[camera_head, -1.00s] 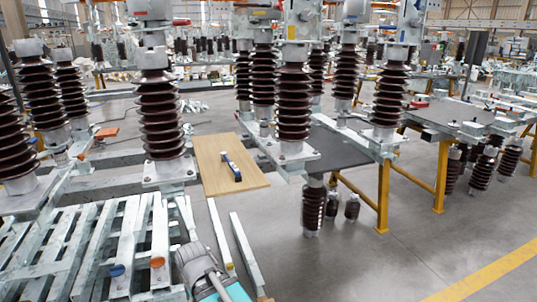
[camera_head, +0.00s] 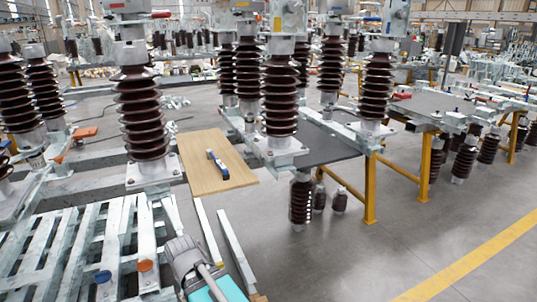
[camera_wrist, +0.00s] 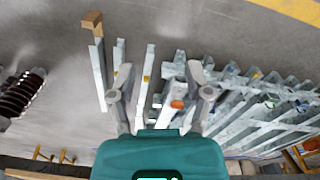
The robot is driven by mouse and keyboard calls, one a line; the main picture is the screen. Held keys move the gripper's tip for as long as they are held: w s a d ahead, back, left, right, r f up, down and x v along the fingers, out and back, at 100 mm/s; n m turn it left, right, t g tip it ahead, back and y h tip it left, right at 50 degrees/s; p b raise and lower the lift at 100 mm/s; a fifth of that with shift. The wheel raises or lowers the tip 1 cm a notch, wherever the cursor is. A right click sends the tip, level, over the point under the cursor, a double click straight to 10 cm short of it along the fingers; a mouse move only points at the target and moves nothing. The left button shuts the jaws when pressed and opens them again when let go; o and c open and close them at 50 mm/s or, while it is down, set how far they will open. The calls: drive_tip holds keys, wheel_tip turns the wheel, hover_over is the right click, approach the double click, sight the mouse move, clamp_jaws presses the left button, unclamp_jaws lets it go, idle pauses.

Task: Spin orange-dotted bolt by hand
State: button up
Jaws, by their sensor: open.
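The orange dot (camera_head: 146,265), likely the marked bolt end, sits on a grey metal beam at lower left in the head view. An orange-capped piece (camera_wrist: 177,104) shows in the wrist view, between my fingers in the picture and nearer the right one. My gripper (camera_wrist: 160,72) is open and empty, with its two grey fingers spread above the metal beams. How far the fingers are from the orange piece is hard to tell. In the head view, grey and teal parts of my arm show at the bottom; the fingertips are not clear there.
A blue dot (camera_head: 103,277) lies left of the orange one on the beams. A wooden board (camera_head: 205,175) carries a blue tool (camera_head: 218,165). Tall brown insulators (camera_head: 143,115) stand behind. Open grey floor (camera_head: 345,265) lies to the right, with a yellow line.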

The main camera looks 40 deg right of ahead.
drive_tip(key=w+d+r+n+t+h, duration=0.1)
drive_tip(key=w+d+n+h, duration=0.1)
drive_tip(key=w+d, duration=0.3)
drive_tip(key=w+d+r+n+t+h, duration=0.1)
drive_tip(key=w+d+n+h, duration=0.15)
drive_tip(key=d, duration=0.55)
drive_tip(key=n+t+h, duration=0.7)
drive_tip(key=n+h, duration=0.4)
drive_tip(key=n, duration=0.8)
approach(269, 154)
drive_tip(key=shift+v, duration=1.3)
drive_tip(key=shift+d+r, duration=0.1)
drive_tip(key=shift+r, duration=0.05)
drive_tip(key=x, duration=1.3)
drive_tip(key=shift+w+d, duration=0.1)
drive_tip(key=shift+d, duration=0.25)
